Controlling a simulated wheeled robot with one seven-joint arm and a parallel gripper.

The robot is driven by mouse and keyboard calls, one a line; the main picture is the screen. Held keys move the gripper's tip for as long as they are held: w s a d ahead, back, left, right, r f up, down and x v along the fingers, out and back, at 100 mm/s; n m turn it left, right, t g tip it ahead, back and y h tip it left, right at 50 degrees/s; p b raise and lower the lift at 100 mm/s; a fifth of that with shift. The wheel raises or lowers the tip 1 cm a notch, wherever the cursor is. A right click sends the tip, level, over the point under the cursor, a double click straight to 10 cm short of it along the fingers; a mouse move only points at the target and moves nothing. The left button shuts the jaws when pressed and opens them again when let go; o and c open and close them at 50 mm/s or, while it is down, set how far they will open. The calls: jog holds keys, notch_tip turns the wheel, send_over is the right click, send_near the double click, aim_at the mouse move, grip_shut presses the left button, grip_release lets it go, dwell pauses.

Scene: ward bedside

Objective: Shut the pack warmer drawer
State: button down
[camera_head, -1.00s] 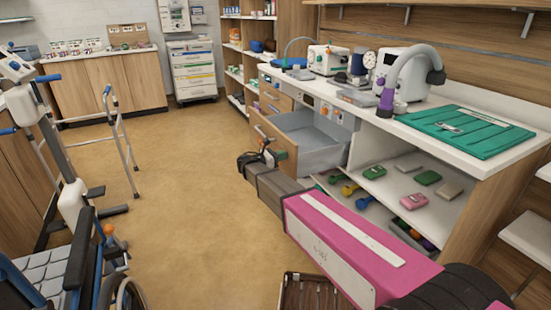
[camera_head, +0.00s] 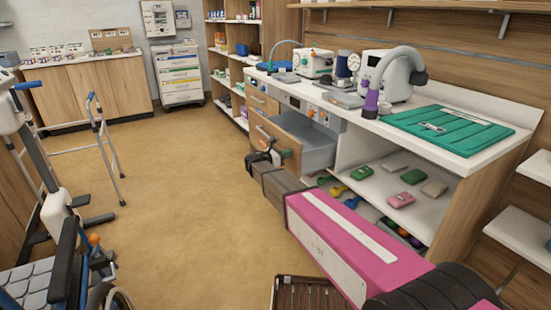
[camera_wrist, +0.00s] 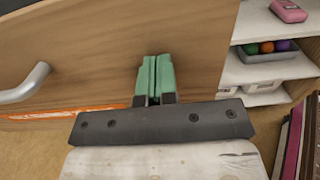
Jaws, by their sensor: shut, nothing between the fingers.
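The pack warmer drawer (camera_head: 310,150) stands partly open in the white-topped counter, its grey tub showing behind a wooden front. In the wrist view the wooden drawer front (camera_wrist: 95,60) fills much of the picture, with a silver bar handle (camera_wrist: 25,85) at left and an orange strip along its lower edge. My gripper (camera_head: 274,150) is at the outer face of the front. Its green fingertips (camera_wrist: 156,65) are together and empty, right of the handle, and look to be against the wood; exact contact is hard to tell.
Right of the drawer is an open shelf (camera_head: 375,185) with coloured packs and a lower bin of coloured balls. Devices and a green mat (camera_head: 445,128) stand on the counter. A wheelchair (camera_head: 70,265) and a walking frame (camera_head: 100,140) are at left. The floor between is clear.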

jog(key=x, duration=2.2)
jog(key=shift+w, duration=0.2)
jog(key=shift+s, duration=0.1)
jog(key=v, duration=1.4)
jog(key=s+d+f+m+g+y, duration=0.3)
jog(key=s+d+f+m+g, duration=0.15)
jog(key=s+d+m, duration=0.35)
jog(key=s+d+f+m+g+y, duration=0.35)
jog(key=s+d+f, duration=0.2)
jog(key=s, duration=0.45)
jog(key=s+d+f+m+g+y, duration=0.1)
jog(key=s+f+m+g+y, duration=0.1)
jog(key=s+m+y, duration=0.6)
jog(key=s+f+m, duration=0.1)
jog(key=s+m, duration=0.4)
jog(key=s, duration=0.4)
jog(key=shift+s+d, duration=0.2)
jog(key=shift+s, duration=0.15)
